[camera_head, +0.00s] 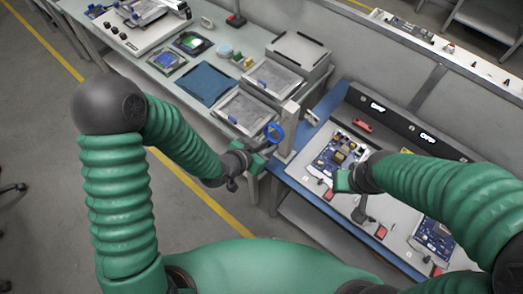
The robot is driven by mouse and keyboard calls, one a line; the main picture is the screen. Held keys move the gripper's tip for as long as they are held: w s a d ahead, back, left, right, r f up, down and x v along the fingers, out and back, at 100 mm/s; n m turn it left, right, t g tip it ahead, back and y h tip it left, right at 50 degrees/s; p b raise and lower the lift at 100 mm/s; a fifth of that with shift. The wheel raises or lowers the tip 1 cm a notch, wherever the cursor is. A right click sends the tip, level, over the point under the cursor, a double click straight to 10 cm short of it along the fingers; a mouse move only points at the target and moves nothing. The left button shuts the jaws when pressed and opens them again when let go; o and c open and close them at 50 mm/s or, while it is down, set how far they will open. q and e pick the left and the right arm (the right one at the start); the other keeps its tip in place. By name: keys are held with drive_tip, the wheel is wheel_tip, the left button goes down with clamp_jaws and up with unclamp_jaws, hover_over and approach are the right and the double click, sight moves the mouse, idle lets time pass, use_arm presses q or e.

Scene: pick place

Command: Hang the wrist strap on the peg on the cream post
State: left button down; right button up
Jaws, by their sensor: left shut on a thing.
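The wrist strap is a blue ring (281,134) near the middle of the head view. My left gripper (266,148) is shut on its lower side and holds it up, the loop standing above the fingers. The cream post (291,114) stands just right of and behind the strap, at the corner between the two benches. The peg cannot be made out clearly, and I cannot tell whether the strap touches the post. My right gripper (343,181) is over the right bench by a circuit board; its fingers are too unclear to tell open or shut.
The blue-edged right bench (308,184) carries circuit boards (338,153) and small red parts. The left bench holds grey trays (245,110), a dark blue mat (205,85) and a grey box (298,58). Open floor with a yellow line lies at the left.

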use_arm(q)
drive_tip(key=shift+w+d+f, duration=0.1)
drive_tip(key=shift+w+d, duration=0.3)
drive_tip(key=shift+w, duration=0.25)
drive_tip(key=shift+w+d+f, duration=0.1)
drive_tip(key=shift+w+d, duration=0.3)
drive_tip(key=shift+w, duration=0.2)
drive_tip(key=shift+b+x, duration=0.8)
drive_tip(key=shift+s+f, duration=0.1)
drive_tip(key=c, duration=1.2)
unclamp_jaws()
drive_tip(key=shift+a, duration=0.1)
